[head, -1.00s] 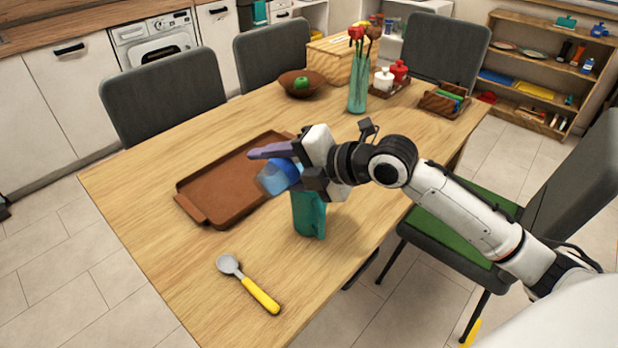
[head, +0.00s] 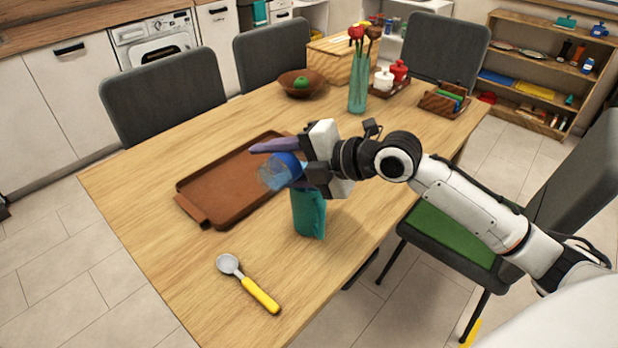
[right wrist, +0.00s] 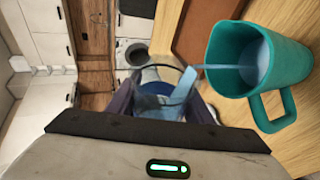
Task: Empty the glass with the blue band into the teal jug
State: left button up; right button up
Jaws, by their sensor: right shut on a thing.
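The clear glass with the blue band (head: 271,178) is held in my right gripper (head: 290,162), whose purple-grey fingers are shut on it. The glass is tipped well over, beside and above the teal jug (head: 309,214). In the right wrist view, the glass (right wrist: 150,103) has its rim toward the jug (right wrist: 287,84). A thin pale blue stream (right wrist: 216,66) runs from the glass into the jug's mouth. Pale blue liquid shows inside the jug, which stands upright on the table with its handle visible. My left gripper is not in view.
A brown tray (head: 215,193) lies behind and left of the jug on the wooden table (head: 150,255). A spoon with a yellow handle (head: 260,294) lies in front. A flower vase (head: 358,95) and a bowl (head: 301,90) stand farther back.

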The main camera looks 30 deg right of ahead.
jog(key=shift+d+r, duration=0.1)
jog(key=shift+r, duration=0.15)
dwell(0.4)
jog(key=shift+f+m+y+b, duration=0.15)
jog(key=shift+m+y+b, duration=0.2)
jog(key=shift+b, duration=0.2)
